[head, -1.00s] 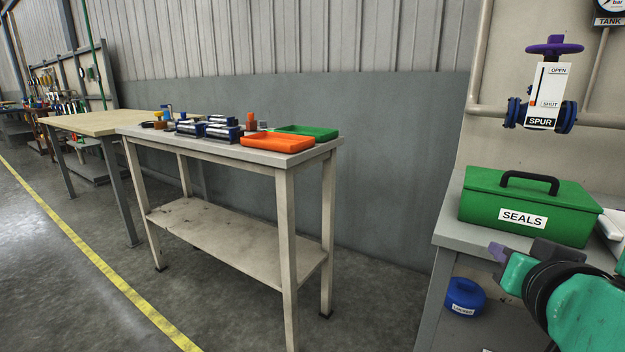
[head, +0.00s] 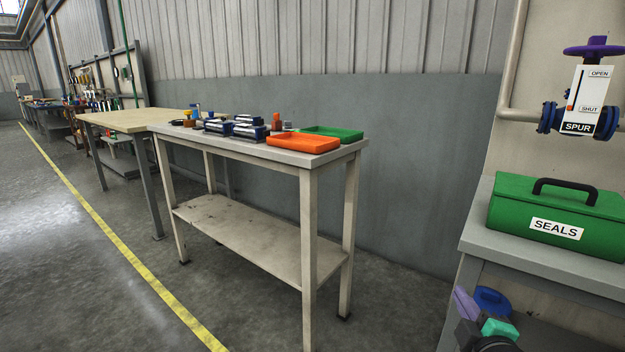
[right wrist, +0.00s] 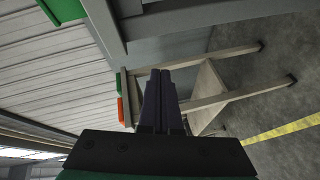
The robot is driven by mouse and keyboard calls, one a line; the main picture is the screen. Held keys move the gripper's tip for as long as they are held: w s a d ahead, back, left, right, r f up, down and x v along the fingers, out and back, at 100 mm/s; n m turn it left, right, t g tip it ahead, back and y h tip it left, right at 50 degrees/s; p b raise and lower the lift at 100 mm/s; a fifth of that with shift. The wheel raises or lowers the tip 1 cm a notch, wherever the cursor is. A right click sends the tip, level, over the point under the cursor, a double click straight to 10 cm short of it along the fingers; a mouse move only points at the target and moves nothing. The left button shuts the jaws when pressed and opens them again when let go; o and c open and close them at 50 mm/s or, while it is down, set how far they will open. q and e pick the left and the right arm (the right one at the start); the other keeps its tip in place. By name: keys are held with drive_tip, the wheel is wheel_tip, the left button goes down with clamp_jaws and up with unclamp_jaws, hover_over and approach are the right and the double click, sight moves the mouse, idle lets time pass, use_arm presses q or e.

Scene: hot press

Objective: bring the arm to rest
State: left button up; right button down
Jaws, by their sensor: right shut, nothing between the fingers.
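My right gripper (head: 466,306) shows at the lower right of the head view, low beside the front of the grey bench with the green box. In the right wrist view its two dark fingers (right wrist: 160,88) lie together, shut and empty. Only part of the gripper and wrist shows in the head view; the rest of the arm is below the frame. My left gripper is not in view.
The green SEALS box (head: 556,216) stands on the grey bench (head: 545,262). A blue round object (head: 495,299) is below, partly hidden by my gripper. A worktable (head: 240,150) holds an orange tray (head: 302,143) and a green tray (head: 333,133). Open floor (head: 395,300) lies between them.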

drive_tip(key=s+f+m+g+y, duration=0.1)
drive_tip(key=s+f+m+g, duration=0.35)
drive_tip(key=f, duration=0.55)
drive_tip(key=s+f+m+g, duration=0.3)
drive_tip(key=s+f+g, duration=0.15)
drive_tip(key=f, duration=0.55)
drive_tip(key=s+a+f+m+g+y+p, duration=0.3)
drive_tip(key=s+a+f+g+p, duration=0.3)
drive_tip(key=s+f+p, duration=0.5)
use_arm(q)
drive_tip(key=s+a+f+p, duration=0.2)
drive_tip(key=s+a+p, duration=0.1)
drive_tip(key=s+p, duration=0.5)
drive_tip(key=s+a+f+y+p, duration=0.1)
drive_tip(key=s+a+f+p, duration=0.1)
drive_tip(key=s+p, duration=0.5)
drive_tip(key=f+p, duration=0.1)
drive_tip(key=p, duration=0.2)
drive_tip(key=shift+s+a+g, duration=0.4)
use_arm(e)
drive_tip(key=s+d+f, duration=0.1)
drive_tip(key=s+d, duration=0.1)
drive_tip(key=s, duration=0.6)
drive_tip(key=s+d+f+h, duration=0.1)
drive_tip(key=s+d, duration=0.1)
drive_tip(key=s, duration=0.6)
drive_tip(key=shift+s+d+f, duration=0.2)
drive_tip(key=shift+s+d, duration=0.1)
drive_tip(key=shift+s, duration=0.1)
